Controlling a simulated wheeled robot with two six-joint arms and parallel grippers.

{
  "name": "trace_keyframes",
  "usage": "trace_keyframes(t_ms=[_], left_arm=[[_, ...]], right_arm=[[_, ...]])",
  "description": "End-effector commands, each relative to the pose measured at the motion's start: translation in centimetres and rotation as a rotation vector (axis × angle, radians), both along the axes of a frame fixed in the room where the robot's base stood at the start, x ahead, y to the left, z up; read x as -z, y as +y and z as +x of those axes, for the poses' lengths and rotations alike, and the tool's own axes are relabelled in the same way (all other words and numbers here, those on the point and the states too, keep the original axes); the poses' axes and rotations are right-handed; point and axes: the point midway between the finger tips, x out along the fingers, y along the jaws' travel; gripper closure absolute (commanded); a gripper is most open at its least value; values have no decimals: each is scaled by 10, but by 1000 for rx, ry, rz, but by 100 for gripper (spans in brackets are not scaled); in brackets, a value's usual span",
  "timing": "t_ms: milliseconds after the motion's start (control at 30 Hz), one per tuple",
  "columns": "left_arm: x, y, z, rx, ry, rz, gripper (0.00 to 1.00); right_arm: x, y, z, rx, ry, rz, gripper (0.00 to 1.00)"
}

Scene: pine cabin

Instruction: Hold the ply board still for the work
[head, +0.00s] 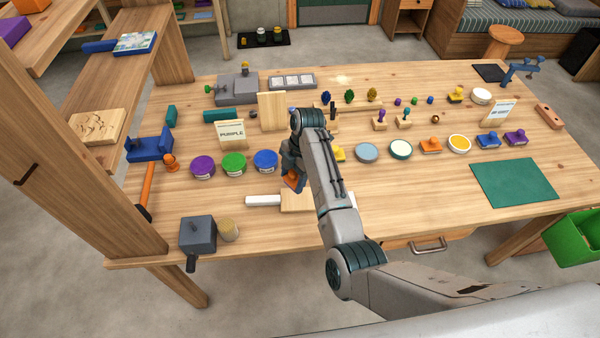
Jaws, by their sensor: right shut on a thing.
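A pale wooden board (297,204), which looks like the ply board, lies flat near the table's front edge, partly hidden by my right forearm. A white bar (263,201) sits at its left side, and a white piece shows to its right. My right gripper (292,178) is over the board's far left part, shut on a dark blue and orange thing that looks like a clamp. Wrist and forearm hide most of it, and I cannot tell whether it touches the board. A similar blue clamp (150,146) with an orange knob stands at the left. My left gripper is not in view.
Purple (203,166), green (234,164) and blue (265,161) round tubs stand behind the board. A grey block (197,234) and an orange-handled hammer (147,190) are at the left. A green mat (514,183) lies at the right.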

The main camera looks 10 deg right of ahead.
Motion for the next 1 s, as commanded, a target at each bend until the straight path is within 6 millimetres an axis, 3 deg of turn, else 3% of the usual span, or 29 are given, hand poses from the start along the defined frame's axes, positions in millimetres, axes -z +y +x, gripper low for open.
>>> trace_keyframes(t_ms=[233, 667, 800, 1000], left_arm=[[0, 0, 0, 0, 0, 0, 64], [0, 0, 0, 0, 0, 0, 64], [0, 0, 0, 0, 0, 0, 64], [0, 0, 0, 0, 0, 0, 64]], right_arm=[[29, 19, 1, -1, 3, 1, 62], [28, -51, -4, 3, 0, -2, 63], [11, -48, -3, 1, -2, 1, 63], [7, -48, -4, 1, 1, 1, 63]])
